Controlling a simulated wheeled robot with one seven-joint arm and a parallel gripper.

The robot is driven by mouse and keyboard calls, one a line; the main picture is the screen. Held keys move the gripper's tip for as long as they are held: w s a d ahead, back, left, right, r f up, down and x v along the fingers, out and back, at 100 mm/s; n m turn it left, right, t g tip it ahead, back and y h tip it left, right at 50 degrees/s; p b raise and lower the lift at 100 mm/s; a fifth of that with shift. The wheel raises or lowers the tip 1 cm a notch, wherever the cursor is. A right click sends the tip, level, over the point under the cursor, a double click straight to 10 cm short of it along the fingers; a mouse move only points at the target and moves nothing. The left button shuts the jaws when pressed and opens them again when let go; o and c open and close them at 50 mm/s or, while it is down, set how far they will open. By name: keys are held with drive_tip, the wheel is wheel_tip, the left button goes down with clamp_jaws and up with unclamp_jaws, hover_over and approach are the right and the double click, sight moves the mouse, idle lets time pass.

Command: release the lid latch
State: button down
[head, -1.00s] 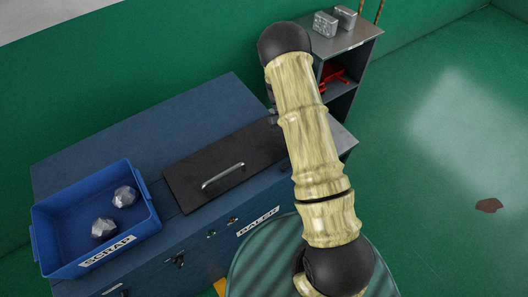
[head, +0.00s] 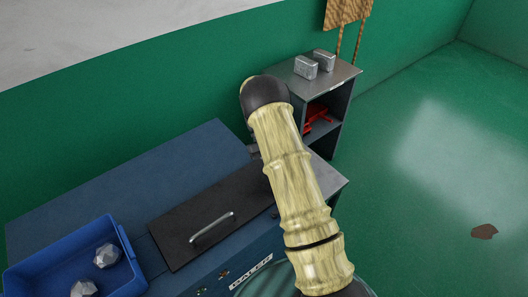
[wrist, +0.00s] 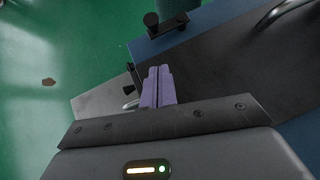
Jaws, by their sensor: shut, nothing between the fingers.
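The baler's black lid (head: 175,235) lies flat and closed on the blue cabinet, with a silver bar handle (head: 212,228) on top. The lid also fills the upper right of the wrist view (wrist: 225,65). My gripper (wrist: 158,72) has two purple fingers, shut together and empty, over the lid's edge. In the head view my arm hides it. Black knobs (wrist: 130,68) and a small metal loop (wrist: 130,104) show just left of the fingers. A black fitting (wrist: 165,22) sits farther along the blue edge. I cannot tell which of these is the latch, or whether the fingers touch anything.
A blue scrap bin (head: 75,262) with crumpled foil lumps stands on the cabinet at left. A grey shelf unit (head: 335,80) with metal blocks on top and a red item inside stands behind. A pale metal side plate (wrist: 95,103) adjoins the lid.

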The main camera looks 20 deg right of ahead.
drive_tip(key=b+v, duration=0.1)
drive_tip(key=v, duration=0.6)
drive_tip(key=shift+s+a+r+b, duration=0.2)
drive_tip(key=shift+r+b, duration=0.1)
drive_tip(key=shift+b, duration=0.1)
drive_tip(key=shift+w, duration=0.15)
drive_tip(key=shift+d, duration=0.1)
drive_tip(key=s+a+r+t, duration=0.1)
drive_tip(key=s+r+t, duration=0.1)
drive_tip(key=s+t, duration=0.2)
drive_tip(key=s+r+m+t, duration=0.1)
drive_tip(key=s+r+t, duration=0.1)
drive_tip(key=s, duration=0.8)
drive_tip(key=s+a+r+t+y, duration=0.1)
drive_tip(key=s+r+t, duration=0.2)
drive_tip(key=s+t, duration=0.2)
drive_tip(key=shift+s+a+m+t, duration=0.3)
drive_tip(key=shift+s+a, duration=0.05)
drive_tip(key=shift+s, duration=0.8)
